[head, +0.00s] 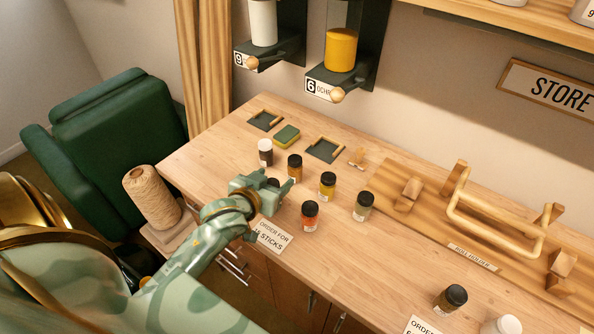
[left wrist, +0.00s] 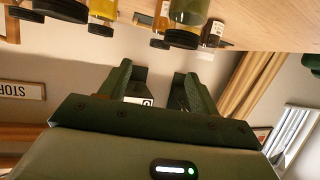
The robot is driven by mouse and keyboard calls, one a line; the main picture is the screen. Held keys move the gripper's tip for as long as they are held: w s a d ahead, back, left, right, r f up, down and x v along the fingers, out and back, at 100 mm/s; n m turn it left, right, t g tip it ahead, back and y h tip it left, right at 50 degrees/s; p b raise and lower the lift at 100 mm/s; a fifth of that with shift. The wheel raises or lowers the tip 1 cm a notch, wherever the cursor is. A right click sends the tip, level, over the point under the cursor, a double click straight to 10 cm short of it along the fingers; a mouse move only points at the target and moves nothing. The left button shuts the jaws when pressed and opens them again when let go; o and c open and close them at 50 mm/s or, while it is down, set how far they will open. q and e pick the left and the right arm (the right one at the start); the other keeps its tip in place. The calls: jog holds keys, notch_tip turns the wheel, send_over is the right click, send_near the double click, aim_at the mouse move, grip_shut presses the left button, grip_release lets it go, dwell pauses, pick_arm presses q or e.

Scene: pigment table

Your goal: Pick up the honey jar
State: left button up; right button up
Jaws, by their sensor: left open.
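Several small jars with dark lids stand on the wooden table. No label is readable, so I cannot tell for certain which is the honey jar. An amber-brown jar (head: 295,169) stands just beyond my left gripper (head: 276,186), and a yellow jar (head: 327,187) stands to its right. My left gripper is open. A dark lid shows at its fingers in the head view, its jar mostly hidden. In the left wrist view the gap between the fingers (left wrist: 158,85) holds no jar, and a yellow jar (left wrist: 103,10) shows upside down at the top. My right gripper is not in view.
A wooden roll holder (head: 440,222) lies to the right. An order card (head: 271,236) is at the front edge. Dispensers (head: 341,50) hang behind.

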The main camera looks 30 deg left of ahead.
pick_arm(q)
jog(key=b, duration=0.1)
send_near(293, 162)
jog(key=x, duration=0.3)
jog(key=shift+w+f, duration=0.2)
jog(key=shift+f, duration=0.15)
jog(key=shift+w+f, duration=0.15)
jog(key=shift+w, duration=0.4)
jog(key=b+x, duration=0.1)
jog(key=x, duration=0.4)
jog(key=shift+w+a+b, duration=0.1)
jog(key=shift+b, duration=0.25)
jog(key=c, duration=1.1)
